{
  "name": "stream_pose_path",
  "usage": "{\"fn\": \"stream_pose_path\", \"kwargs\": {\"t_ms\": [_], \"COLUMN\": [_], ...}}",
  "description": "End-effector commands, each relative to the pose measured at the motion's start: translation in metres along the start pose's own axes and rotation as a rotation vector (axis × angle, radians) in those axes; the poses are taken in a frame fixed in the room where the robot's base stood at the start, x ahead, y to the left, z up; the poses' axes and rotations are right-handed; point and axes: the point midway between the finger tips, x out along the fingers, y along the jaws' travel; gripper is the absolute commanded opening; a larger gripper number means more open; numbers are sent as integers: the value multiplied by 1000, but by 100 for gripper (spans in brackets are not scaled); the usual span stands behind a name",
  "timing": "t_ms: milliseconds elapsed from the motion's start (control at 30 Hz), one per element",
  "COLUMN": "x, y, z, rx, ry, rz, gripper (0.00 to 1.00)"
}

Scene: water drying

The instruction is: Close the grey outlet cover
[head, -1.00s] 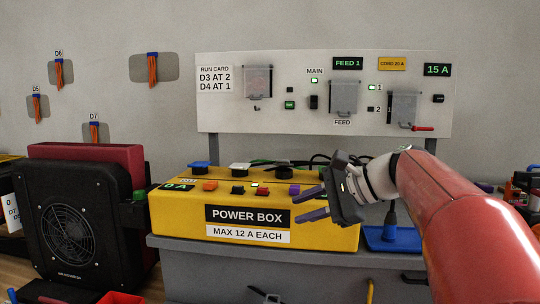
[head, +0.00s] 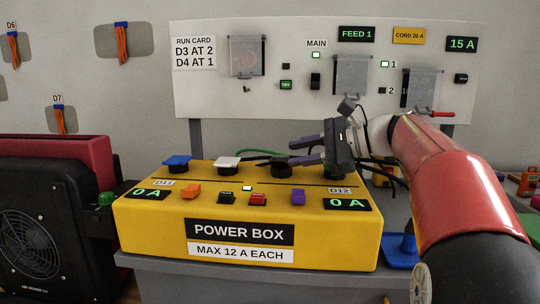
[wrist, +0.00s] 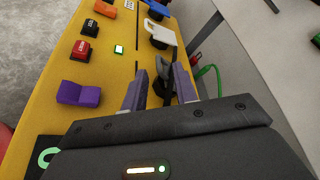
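The yellow power box (head: 130,215) has a row of outlets along its back edge. A pale grey-white outlet cover (head: 228,161) sits above a dark round outlet, between a blue cover (head: 177,160) and a dark outlet (head: 281,167). In the wrist view the pale cover (wrist: 163,35) appears raised, though its exact angle is hard to tell. My gripper (head: 291,152) is to the right of the pale cover, above the box's back right. Its two purple fingers are apart, with a dark item (wrist: 163,82) seen between them; contact cannot be told.
Black cords and a green cord (wrist: 206,78) run behind the box. The white panel (head: 270,105) stands behind, with hinged translucent covers and a red lever (head: 441,114). A purple switch (head: 298,197) is on the box's top.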

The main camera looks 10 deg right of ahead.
Motion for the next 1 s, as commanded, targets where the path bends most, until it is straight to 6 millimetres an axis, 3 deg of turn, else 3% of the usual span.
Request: {"fn": "stream_pose_path", "kwargs": {"t_ms": [400,767,1000], "x": [61,69,69], "y": [1,1,1], "z": [0,0,0], "rx": [0,0,0], "ry": [-1,0,0], "rz": [2,2,2], "gripper": [29,29,0]}}
